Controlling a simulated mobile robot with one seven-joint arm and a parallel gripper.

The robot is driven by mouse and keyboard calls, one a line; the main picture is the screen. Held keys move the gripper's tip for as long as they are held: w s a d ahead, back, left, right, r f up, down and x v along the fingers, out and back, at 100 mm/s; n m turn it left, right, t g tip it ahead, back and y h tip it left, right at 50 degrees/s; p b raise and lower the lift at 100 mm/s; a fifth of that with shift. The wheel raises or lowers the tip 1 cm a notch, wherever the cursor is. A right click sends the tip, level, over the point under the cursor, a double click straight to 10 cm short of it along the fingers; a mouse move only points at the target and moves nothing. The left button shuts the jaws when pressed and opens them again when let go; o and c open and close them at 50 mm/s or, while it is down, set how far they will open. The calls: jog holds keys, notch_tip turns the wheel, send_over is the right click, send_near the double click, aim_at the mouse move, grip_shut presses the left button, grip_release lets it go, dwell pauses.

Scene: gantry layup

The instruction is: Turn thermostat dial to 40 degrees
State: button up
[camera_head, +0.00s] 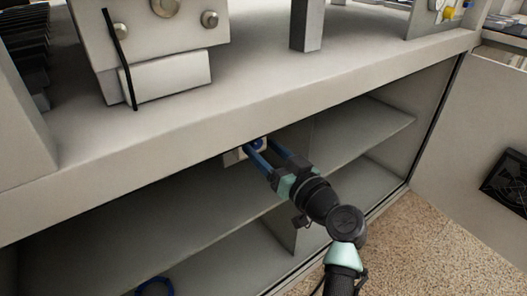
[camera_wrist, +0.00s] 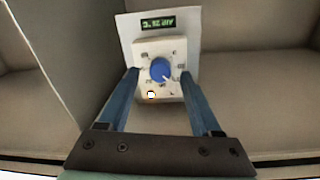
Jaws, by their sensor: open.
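The thermostat (camera_wrist: 141,55) is a pale box on a white plate inside the cabinet, upside down in the wrist view. Its blue round dial (camera_wrist: 160,69) has a light pointer mark and printed markings around it, too small to read. A small green display (camera_wrist: 158,23) shows inverted text, hard to read. My gripper (camera_wrist: 160,84) is open, with one blue finger on each side of the dial and a gap to it. In the head view my gripper (camera_head: 262,148) reaches under the bench edge to the thermostat (camera_head: 233,157), which it partly hides.
The bench's front edge (camera_head: 210,115) overhangs the thermostat closely. Cabinet shelves (camera_head: 350,140) and a vertical divider (camera_head: 280,225) lie near my arm. A blue ring (camera_head: 155,287) is low at the left.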

jog(key=shift+w+a, duration=0.15)
jog(key=shift+w, duration=0.1)
grip_shut()
jog(key=shift+r+m, duration=0.1)
jog(key=shift+m, duration=0.2)
